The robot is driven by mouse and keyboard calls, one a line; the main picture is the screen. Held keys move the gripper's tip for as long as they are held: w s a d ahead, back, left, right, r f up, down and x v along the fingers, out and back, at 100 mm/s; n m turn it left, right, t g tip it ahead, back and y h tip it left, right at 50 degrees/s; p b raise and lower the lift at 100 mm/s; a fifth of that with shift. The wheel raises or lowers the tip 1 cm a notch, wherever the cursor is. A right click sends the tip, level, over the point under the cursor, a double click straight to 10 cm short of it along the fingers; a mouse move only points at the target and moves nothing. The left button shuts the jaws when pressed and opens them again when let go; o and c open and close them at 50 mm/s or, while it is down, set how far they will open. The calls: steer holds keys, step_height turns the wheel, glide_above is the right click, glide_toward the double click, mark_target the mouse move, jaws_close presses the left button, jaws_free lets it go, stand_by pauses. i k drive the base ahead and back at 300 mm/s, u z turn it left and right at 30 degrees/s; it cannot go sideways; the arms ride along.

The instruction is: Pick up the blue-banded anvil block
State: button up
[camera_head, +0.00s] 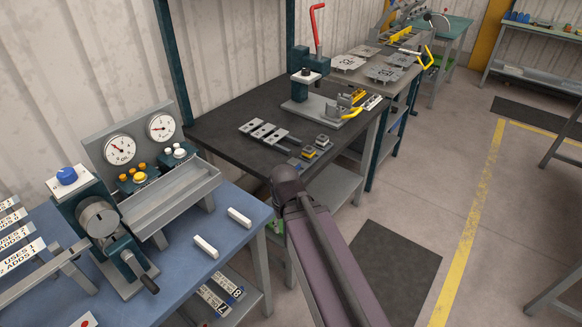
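A small group of metal blocks sits at the front right part of the dark workbench (224,126). One block (295,163) at the near end looks bluish on top; it is small, and I cannot be sure of its band. Beside it, a little further back, is a yellow-banded block (309,152), then a grey block (323,141). My arm rises from the bottom of the picture, and its purple-grey joint ends just in front of the near block. My gripper is not visible, so its opening and contents cannot be seen.
A grey slotted plate (268,132) lies left of the blocks. A press with a red lever (317,25) stands behind them. On the left, a blue table (185,265) holds a gauge panel (128,150) and two white bars. The floor right of the dark mat (395,265) is clear.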

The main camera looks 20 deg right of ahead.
mark_target(293, 162)
steer(key=u, duration=0.15)
steer(key=k, duration=1)
steer(key=z, duration=0.65)
steer(key=i, duration=1)
steer(key=z, duration=0.05)
